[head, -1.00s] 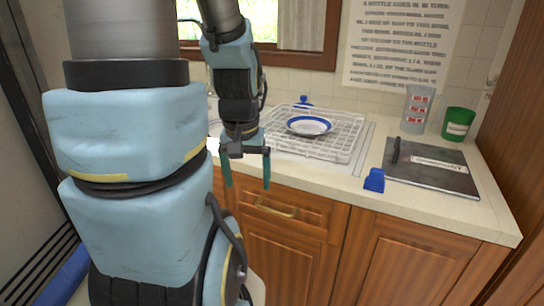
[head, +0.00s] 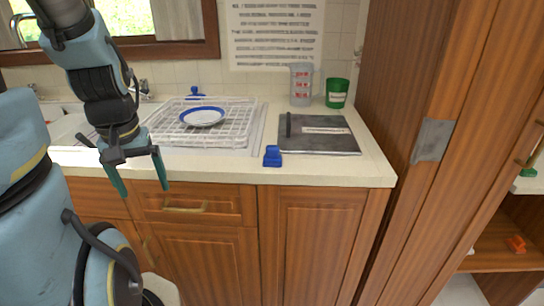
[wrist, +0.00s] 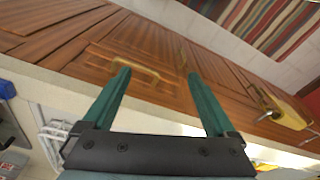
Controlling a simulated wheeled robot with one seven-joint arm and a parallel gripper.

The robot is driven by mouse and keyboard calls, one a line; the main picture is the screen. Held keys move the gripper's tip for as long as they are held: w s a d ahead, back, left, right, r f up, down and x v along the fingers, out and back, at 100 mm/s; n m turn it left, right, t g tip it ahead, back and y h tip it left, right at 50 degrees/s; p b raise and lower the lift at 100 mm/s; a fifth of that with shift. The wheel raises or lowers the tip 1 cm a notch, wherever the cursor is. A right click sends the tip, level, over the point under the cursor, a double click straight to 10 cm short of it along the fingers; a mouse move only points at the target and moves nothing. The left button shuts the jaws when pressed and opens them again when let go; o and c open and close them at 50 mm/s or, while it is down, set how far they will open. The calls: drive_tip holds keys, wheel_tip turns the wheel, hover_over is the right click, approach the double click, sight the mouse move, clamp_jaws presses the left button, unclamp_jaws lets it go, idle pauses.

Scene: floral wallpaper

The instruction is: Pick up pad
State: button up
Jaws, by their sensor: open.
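No thing in view is plainly marked as the pad. A small blue object (head: 272,156) sits at the counter's front edge. A flat dark grey slab (head: 316,142) with a pale label and a dark upright piece lies just right of it. My gripper (head: 142,190) is open and empty at the left, in front of the drawer and left of both things. In the wrist view its two green fingers (wrist: 156,72) are spread, with cabinet fronts beyond them.
A dish rack (head: 165,138) holds a blue-rimmed plate (head: 202,117). A grey measuring cup (head: 301,86) and a green cup (head: 337,93) stand at the back. A tall wooden cabinet (head: 390,110) bounds the counter's right. A striped rug (wrist: 262,22) shows in the wrist view.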

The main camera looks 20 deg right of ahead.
drive_tip(key=shift+c, duration=0.5)
drive_tip(key=shift+w+d, duration=0.25)
drive_tip(key=shift+d, duration=0.05)
drive_tip(key=shift+c, duration=0.5)
drive_tip(key=m+g+b, duration=0.2)
drive_tip(key=m+b, duration=0.1)
drive_tip(key=m, duration=0.1)
approach(273, 146)
drive_tip(key=shift+d, duration=0.15)
wheel_tip(273, 146, down, 5)
drive_tip(key=shift+f, duration=0.1)
drive_tip(key=shift+s+f+p, duration=0.1)
drive_tip(key=shift+f+p, duration=0.7)
drive_tip(key=shift+f, duration=1.8)
clamp_jaws()
drive_tip(key=shift+r+b, duration=0.55)
drive_tip(key=shift+r, duration=4.5)
